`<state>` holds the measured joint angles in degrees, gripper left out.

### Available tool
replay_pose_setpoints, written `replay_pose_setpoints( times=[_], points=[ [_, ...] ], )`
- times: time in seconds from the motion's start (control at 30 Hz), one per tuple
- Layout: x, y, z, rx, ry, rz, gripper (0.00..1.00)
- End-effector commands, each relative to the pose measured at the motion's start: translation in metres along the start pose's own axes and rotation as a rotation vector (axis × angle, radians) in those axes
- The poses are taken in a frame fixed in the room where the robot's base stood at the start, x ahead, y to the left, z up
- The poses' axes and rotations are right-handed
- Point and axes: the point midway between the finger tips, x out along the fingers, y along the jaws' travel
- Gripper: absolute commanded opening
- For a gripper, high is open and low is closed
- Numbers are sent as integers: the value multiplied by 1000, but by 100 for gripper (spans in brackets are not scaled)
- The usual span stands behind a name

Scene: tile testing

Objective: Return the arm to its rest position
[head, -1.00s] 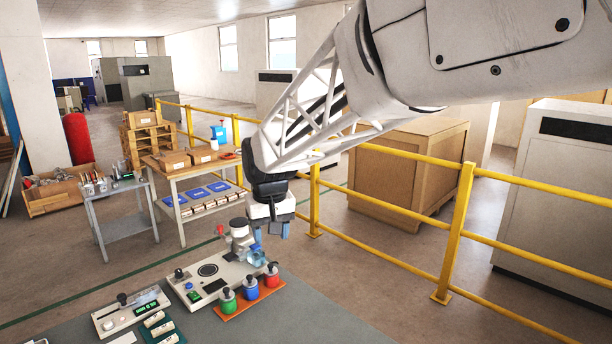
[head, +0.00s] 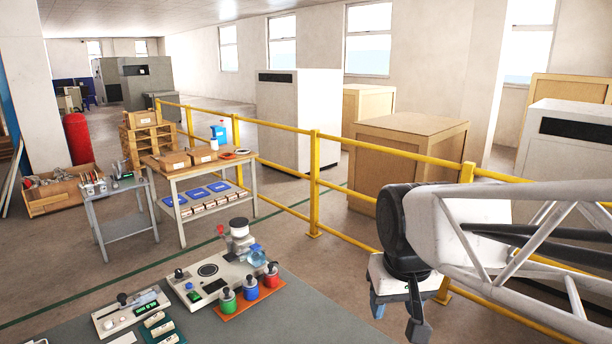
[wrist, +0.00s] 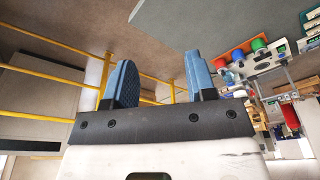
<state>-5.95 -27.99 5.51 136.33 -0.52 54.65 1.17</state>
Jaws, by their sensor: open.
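My gripper (head: 392,318) is at the lower right in the head view, to the right of the bench and clear of the things on it. In the wrist view its two blue fingers (wrist: 158,85) stand apart with nothing between them. My arm reaches in from the right edge of the head view.
The grey bench (head: 300,318) bears a test machine (head: 207,270), several coloured bottles on an orange tray (head: 232,314) and a small meter box (head: 115,317). A yellow railing (head: 315,190) runs behind my gripper. A wooden crate (head: 395,165) and white cabinets stand beyond it.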

Motion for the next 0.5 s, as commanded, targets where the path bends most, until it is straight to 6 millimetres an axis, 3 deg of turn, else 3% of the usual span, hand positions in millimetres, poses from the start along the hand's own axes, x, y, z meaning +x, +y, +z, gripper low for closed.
replay_pose_setpoints(
  times=[0.1,0.23,0.5],
  points=[
    [3,14,32,37,12,8,51],
    [7,25,61,70,21,16,51],
    [14,34,92,104,30,24,51]
  ],
)
